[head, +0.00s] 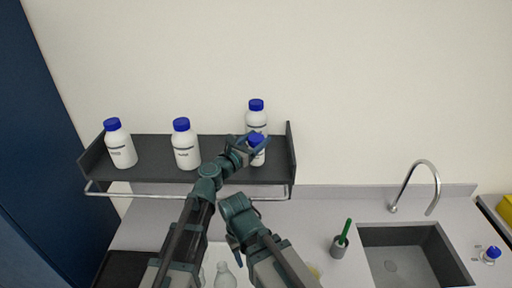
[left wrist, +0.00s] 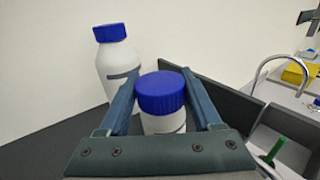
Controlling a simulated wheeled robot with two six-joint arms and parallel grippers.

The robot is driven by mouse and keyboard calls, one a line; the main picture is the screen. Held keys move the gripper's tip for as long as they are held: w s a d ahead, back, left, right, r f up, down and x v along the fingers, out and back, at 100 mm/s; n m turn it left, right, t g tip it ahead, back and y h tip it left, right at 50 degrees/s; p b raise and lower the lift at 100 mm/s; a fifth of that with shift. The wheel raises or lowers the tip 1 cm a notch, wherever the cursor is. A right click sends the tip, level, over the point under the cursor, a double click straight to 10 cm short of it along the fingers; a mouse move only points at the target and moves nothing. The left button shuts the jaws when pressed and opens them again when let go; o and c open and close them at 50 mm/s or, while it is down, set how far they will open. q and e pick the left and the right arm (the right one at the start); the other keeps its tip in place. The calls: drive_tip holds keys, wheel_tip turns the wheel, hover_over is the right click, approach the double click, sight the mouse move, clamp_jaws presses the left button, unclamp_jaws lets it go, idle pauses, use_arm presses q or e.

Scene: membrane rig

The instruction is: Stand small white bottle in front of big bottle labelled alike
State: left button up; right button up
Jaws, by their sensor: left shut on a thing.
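The small white bottle (head: 257,156) with a blue cap is upright between the fingers of my left gripper (head: 254,142), at the shelf's right end. It also shows in the left wrist view (left wrist: 163,122), where the fingers are shut on it. Right behind it stands a big white bottle (head: 257,117) with a blue cap, seen at the left in the left wrist view (left wrist: 121,65). Two more big bottles stand on the shelf, one in the middle (head: 186,148) and one at the left (head: 121,148). The labels are too small to read. My right gripper (head: 236,243) is low over the counter, its fingers mostly hidden.
The dark shelf (head: 151,153) has raised end walls and a front rail (head: 140,195). Below are a sink (head: 400,250) with a tap (head: 410,182), a grey cup (head: 338,248) with a green-handled tool, and clear bottles (head: 225,276). A small blue-capped bottle (head: 491,254) stands far right.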

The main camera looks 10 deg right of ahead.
use_arm(q)
wheel_tip(320, 180, down, 2)
drive_tip(key=shift+a+f+b, duration=0.1)
drive_tip(key=shift+f+b, duration=0.1)
drive_tip(key=shift+b, duration=0.5)
drive_tip(key=shift+r, duration=0.1)
use_arm(e)
drive_tip(key=shift+w+a+f, duration=0.1)
drive_tip(key=shift+a+f, duration=0.1)
drive_tip(key=shift+f, duration=0.3)
drive_tip(key=shift+w+a+f, duration=0.1)
drive_tip(key=shift+a+f, duration=0.05)
drive_tip(key=shift+f, duration=0.35)
use_arm(q)
drive_tip(key=shift+r, duration=0.1)
use_arm(e)
drive_tip(key=shift+s+d, duration=0.1)
drive_tip(key=shift+f, duration=0.1)
use_arm(q)
drive_tip(key=o, duration=1.5)
drive_tip(key=shift+f, duration=0.2)
